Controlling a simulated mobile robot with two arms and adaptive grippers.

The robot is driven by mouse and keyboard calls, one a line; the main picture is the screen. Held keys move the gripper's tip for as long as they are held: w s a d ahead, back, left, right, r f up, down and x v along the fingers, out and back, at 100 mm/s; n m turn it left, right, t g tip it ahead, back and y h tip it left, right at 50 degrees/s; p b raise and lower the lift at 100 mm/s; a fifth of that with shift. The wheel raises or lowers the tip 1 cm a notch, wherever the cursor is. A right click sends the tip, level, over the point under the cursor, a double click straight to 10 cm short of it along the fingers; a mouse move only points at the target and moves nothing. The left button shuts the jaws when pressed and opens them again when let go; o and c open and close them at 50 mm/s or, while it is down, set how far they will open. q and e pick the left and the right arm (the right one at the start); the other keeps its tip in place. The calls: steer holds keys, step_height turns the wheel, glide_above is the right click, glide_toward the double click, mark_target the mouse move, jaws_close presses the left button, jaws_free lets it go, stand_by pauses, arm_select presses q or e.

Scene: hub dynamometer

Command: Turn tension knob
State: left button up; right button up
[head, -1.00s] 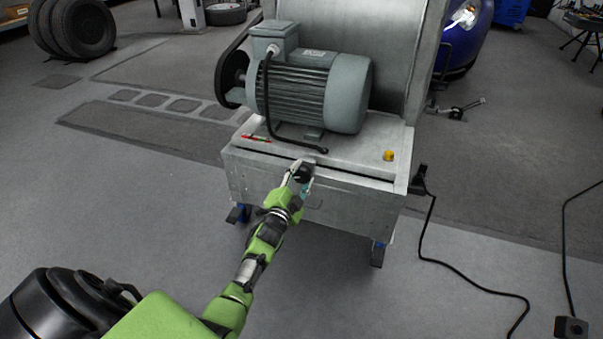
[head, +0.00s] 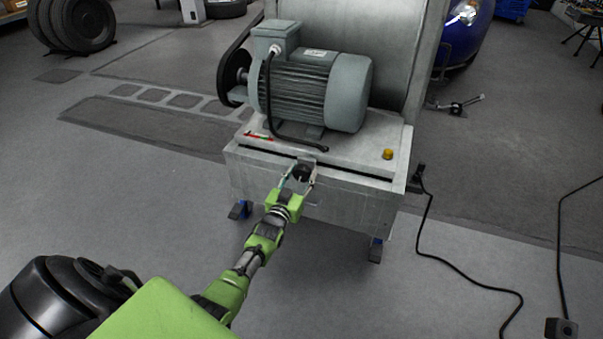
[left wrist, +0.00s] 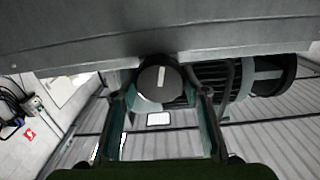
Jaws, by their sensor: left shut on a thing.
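The tension knob (head: 302,173) is a round black knob on the front of the grey dynamometer cabinet (head: 345,205), below the motor. In the left wrist view the knob (left wrist: 160,82) shows a white pointer mark, which stands nearly upright in that picture. My left gripper (head: 299,178) reaches the cabinet front with one finger on each side of the knob and is shut on it. In the left wrist view its two fingers (left wrist: 161,96) flank the knob. My right gripper is not in view.
A grey motor (head: 312,88) with a black cable sits on top of the cabinet. A yellow button (head: 388,154) is at its right. A black cable (head: 470,279) runs over the floor at right.

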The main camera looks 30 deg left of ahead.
arm_select(q)
steer(key=n, duration=0.3)
steer(key=shift+f, duration=0.1)
steer(key=n, duration=0.2)
steer(key=shift+a+n, duration=0.1)
steer(key=shift+n, duration=0.2)
steer(key=n, duration=0.4)
steer(key=shift+f, duration=0.1)
steer(key=shift+n+b, duration=0.6)
steer(key=shift+n, duration=1.5)
steer(key=o, duration=1.1)
steer(key=shift+s, duration=0.15)
